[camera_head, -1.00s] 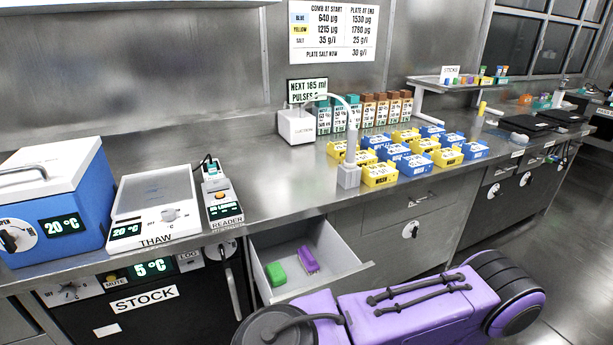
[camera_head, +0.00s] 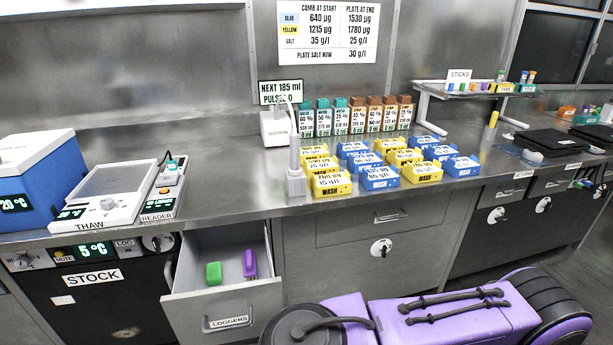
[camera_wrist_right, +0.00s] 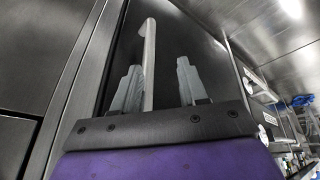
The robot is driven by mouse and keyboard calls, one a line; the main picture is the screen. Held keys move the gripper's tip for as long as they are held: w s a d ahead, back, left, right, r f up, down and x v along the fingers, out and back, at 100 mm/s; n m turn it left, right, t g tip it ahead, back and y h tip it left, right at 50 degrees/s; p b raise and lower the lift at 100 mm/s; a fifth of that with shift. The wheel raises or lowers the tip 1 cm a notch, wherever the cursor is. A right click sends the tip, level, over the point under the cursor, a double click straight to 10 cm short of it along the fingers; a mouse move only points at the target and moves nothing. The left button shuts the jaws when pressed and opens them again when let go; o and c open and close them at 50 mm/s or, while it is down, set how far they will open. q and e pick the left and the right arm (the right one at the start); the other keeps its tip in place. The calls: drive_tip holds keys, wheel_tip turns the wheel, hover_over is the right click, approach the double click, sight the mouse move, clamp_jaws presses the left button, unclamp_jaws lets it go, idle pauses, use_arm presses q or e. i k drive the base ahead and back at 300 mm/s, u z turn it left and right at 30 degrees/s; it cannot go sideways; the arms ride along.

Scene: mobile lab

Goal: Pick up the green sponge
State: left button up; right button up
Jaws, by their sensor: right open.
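The green sponge (camera_head: 214,273) lies in the open drawer (camera_head: 222,311) labelled LOGGERS, toward its left side. A purple object (camera_head: 250,263) lies beside it on the right, apart from it. In the right wrist view my right gripper (camera_wrist_right: 158,85) is open, its two grey fingers apart. A pale bar-like handle shows between or behind the fingers; I cannot tell its distance. The sponge is not in the right wrist view. My purple arm crosses the lower right of the head view, to the right of the drawer, with no gripper visible there.
The counter above the drawer holds the THAW unit (camera_head: 103,196), a reader (camera_head: 162,192), and several yellow and blue boxes (camera_head: 379,177). The STOCK unit (camera_head: 92,290) stands left of the drawer. The drawer's front and side walls surround the sponge; its top is open.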

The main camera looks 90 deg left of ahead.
sight(213, 270)
drive_tip(key=u, duration=2.9)
drive_tip(key=i, duration=0.45)
